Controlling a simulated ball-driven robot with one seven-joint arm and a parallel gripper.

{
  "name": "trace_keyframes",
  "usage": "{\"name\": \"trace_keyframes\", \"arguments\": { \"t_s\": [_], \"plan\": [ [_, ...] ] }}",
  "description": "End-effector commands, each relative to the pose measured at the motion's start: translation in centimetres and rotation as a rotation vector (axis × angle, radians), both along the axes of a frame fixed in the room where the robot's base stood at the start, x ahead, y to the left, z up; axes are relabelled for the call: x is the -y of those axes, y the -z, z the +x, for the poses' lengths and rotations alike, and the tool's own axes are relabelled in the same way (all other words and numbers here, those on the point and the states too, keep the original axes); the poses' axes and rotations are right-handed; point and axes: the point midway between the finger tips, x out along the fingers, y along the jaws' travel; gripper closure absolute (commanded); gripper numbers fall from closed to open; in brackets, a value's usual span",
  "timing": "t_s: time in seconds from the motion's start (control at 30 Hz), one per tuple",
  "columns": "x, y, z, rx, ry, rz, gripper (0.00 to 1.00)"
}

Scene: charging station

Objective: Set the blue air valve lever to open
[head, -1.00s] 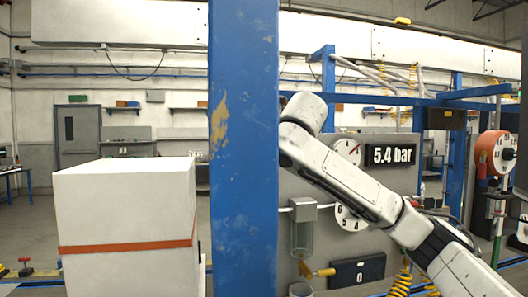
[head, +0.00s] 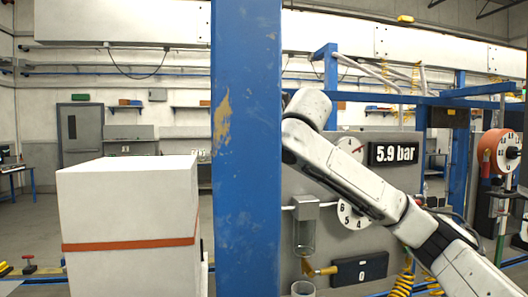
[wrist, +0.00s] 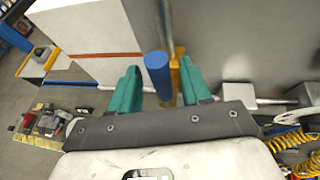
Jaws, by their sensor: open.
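In the wrist view the blue lever (wrist: 158,73) is a short rod between the two teal fingers of my gripper (wrist: 161,84). The fingers are open, one on each side of it. Whether either finger touches it, I cannot tell. A yellow-orange part (wrist: 178,84) shows right beside the lever, near a grey pipe (wrist: 165,22). In the head view the lever and my gripper are hidden behind the blue post. The digital display (head: 393,153) there reads 5.9 bar.
The blue post (head: 245,150) stands in front of the grey panel (head: 300,170). A white box with an orange band (head: 125,205) is to its left. A numbered dial (head: 351,215) and a dark counter box (head: 359,269) sit on the panel. Yellow coiled hoses (wrist: 292,140) lie at right.

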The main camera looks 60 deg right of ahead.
Motion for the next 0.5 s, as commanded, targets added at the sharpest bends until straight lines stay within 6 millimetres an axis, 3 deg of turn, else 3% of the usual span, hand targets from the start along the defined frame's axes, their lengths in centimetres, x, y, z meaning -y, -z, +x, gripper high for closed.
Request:
{"name": "trace_keyframes", "arguments": {
  "t_s": [0.5],
  "plan": [
    [-5.1, -3.3, -6.3, 0.001, -0.001, -0.003, 0.53]
  ]
}}
